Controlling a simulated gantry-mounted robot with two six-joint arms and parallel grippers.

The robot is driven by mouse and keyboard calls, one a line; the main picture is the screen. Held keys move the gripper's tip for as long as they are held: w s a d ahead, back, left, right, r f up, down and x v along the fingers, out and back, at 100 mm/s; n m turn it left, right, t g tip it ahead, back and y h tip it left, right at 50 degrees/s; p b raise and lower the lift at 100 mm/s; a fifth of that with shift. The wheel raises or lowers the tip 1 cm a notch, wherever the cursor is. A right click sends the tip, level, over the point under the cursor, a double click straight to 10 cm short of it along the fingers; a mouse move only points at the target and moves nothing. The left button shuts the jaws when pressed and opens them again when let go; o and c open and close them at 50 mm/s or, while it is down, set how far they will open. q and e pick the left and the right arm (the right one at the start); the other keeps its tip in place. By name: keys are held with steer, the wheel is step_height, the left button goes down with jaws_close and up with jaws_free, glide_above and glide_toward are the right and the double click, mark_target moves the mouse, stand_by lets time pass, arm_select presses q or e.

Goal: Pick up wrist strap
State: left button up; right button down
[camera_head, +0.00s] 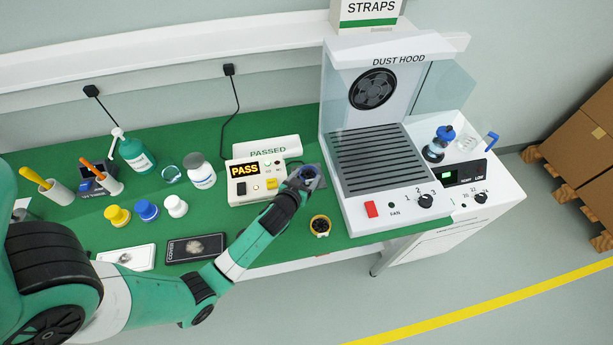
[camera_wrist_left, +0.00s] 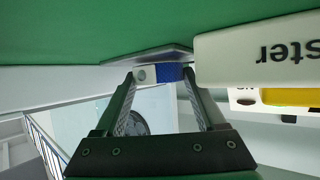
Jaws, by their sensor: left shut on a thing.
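My left gripper (camera_head: 305,174) is at the right end of the tester (camera_head: 243,188), over a small dark grey plate (camera_head: 318,184). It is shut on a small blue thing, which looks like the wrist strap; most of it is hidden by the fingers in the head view. In the left wrist view, the blue strap (camera_wrist_left: 170,73) with a pale part shows between the fingertips of the left gripper (camera_wrist_left: 160,80), against a grey metal plate (camera_wrist_left: 145,57). The tester display reads PASS. A black and yellow round item (camera_head: 320,226) lies on the green mat nearby. My right gripper is not in view.
The dust hood (camera_head: 375,215) stands right of the gripper. Bottles, a white jar (camera_head: 202,170), coloured caps (camera_head: 147,210) and two flat packs (camera_head: 195,248) are on the left. A PASSED sign (camera_head: 268,149) stands behind the tester. The mat's front edge is close.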

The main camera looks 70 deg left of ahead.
arm_select(q)
steer(key=r, duration=0.1)
steer(key=r+p, duration=0.1)
steer(key=r, duration=0.1)
steer(key=r+p, duration=0.1)
steer(key=shift+s+d+r, duration=0.25)
steer(key=shift+s+d, duration=0.05)
steer(key=a+r+p+v, duration=0.1)
steer(key=p+v, duration=0.3)
steer(key=v, duration=1.1)
steer(key=shift+r+p, duration=0.25)
steer(key=shift+p, duration=0.1)
steer(key=shift+d, duration=0.2)
steer(key=w+d+f+m+t+h, duration=0.1)
steer(key=w+d+m+t+h, duration=0.1)
steer(key=w+d+m+h, duration=0.35)
steer(key=w+d+f+m+t+h, duration=0.1)
steer(key=w+d+m+t+h, duration=0.15)
steer(key=w+d, duration=0.65)
steer(key=s+d+r+p, duration=0.1)
steer(key=s+r+p, duration=0.3)
steer(key=r+p, duration=0.7)
steer(key=s+d+r+p, duration=0.1)
steer(key=s+r+p, duration=0.4)
steer(key=r+p, duration=0.5)
steer(key=g+p, duration=0.1)
steer(key=p, duration=0.2)
steer(key=shift+r+m+h, duration=0.35)
steer(key=shift+m+h, duration=0.05)
